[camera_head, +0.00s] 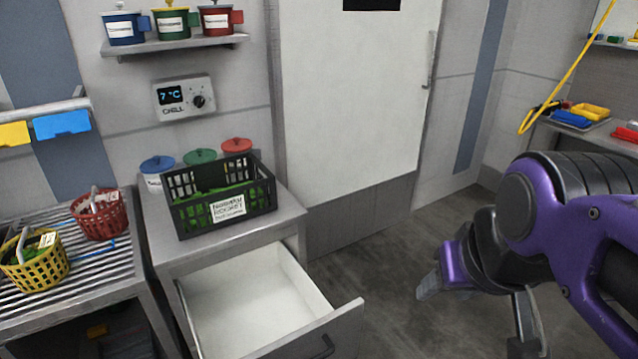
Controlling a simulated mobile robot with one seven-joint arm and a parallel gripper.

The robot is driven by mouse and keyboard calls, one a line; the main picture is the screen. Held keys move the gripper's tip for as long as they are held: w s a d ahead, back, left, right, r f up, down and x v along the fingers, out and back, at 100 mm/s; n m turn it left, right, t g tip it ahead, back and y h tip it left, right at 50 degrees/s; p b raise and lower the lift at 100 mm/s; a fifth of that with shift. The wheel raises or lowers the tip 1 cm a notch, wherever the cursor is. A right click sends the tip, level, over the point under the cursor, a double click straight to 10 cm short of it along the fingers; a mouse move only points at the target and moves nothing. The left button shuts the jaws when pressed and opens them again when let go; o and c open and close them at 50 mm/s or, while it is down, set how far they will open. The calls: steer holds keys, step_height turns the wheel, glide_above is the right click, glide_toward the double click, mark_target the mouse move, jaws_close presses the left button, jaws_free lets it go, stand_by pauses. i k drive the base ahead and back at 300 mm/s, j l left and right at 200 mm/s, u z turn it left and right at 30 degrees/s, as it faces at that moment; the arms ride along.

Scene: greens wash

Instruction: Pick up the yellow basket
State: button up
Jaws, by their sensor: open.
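The yellow basket (36,271) stands at the far left on a slatted metal rack, with green leaves, a small tag and an upright handle showing in it. A red basket (100,216) stands just behind it to the right, apart from it. My gripper (474,315) is at the lower right, over the floor, far from the yellow basket. Its fingers are spread and nothing shows between them. My purple arm comes in from the right edge.
A black crate (224,211) of greens stands on the metal counter (285,226). Below it an open drawer (262,298) juts out between my gripper and the rack (90,268). Lidded pots stand behind the crate. The floor at centre is clear.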

mark_target(39, 270)
steer(key=u, duration=2.05)
steer(key=i+j+z, duration=0.1)
steer(key=z, duration=0.3)
steer(key=j+z, duration=0.2)
steer(key=z, duration=0.15)
steer(key=i+j+z, duration=0.1)
steer(key=z, duration=0.3)
steer(key=j+z, duration=0.4)
steer(key=j, duration=0.5)
steer(key=j+z, duration=0.1)
steer(key=j, duration=0.75)
steer(key=k+j, duration=0.1)
steer(key=j, duration=0.2)
steer(key=k+j, duration=0.15)
steer(key=j, duration=0.15)
steer(key=k+j, duration=0.1)
steer(key=j, duration=0.2)
steer(key=z, duration=0.05)
